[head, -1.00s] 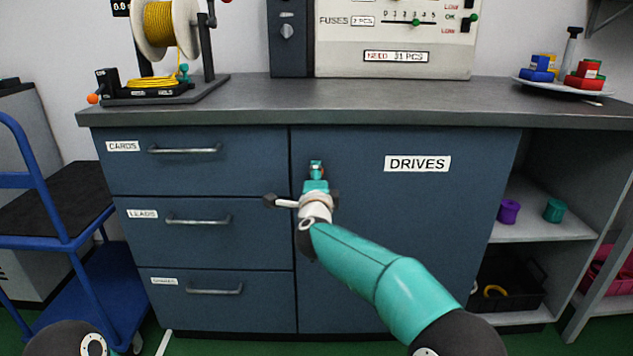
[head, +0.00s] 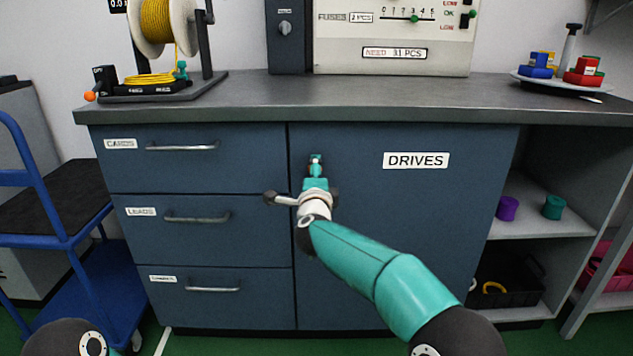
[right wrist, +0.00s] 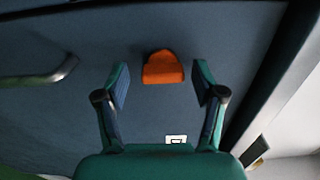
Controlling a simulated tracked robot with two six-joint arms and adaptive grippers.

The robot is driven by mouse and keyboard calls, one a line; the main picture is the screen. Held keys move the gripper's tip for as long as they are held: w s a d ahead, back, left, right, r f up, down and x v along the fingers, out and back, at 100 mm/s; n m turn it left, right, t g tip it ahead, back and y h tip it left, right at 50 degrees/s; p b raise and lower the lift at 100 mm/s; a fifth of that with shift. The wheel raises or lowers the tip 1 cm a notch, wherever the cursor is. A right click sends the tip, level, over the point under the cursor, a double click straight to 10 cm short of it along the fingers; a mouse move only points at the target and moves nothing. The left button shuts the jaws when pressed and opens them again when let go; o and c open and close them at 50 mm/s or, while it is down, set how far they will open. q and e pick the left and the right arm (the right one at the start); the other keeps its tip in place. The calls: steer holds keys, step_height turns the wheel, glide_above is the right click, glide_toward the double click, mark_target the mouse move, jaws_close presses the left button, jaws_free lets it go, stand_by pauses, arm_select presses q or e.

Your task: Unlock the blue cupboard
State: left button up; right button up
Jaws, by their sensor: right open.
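The blue cupboard door (head: 415,230), labelled DRIVES (head: 416,160), is closed. My right gripper (head: 315,163) is at the door's upper left part, pointing at it. In the right wrist view the right gripper (right wrist: 161,85) is open, its two fingers apart. An orange knob (right wrist: 163,68) on the blue front shows between and just beyond the fingertips, with no visible contact. In the head view the gripper hides the knob. My left gripper is out of view.
Drawers (head: 217,222) with bar handles are left of the door. A grey worktop (head: 350,100) runs above it, carrying a yellow cable reel (head: 157,25). Open shelves (head: 525,222) are to the right. A blue trolley (head: 80,290) stands at the left.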

steer(key=shift+s, duration=0.15)
steer(key=s, duration=1.1)
steer(key=shift+s, duration=0.35)
steer(key=shift+d+f, duration=0.1)
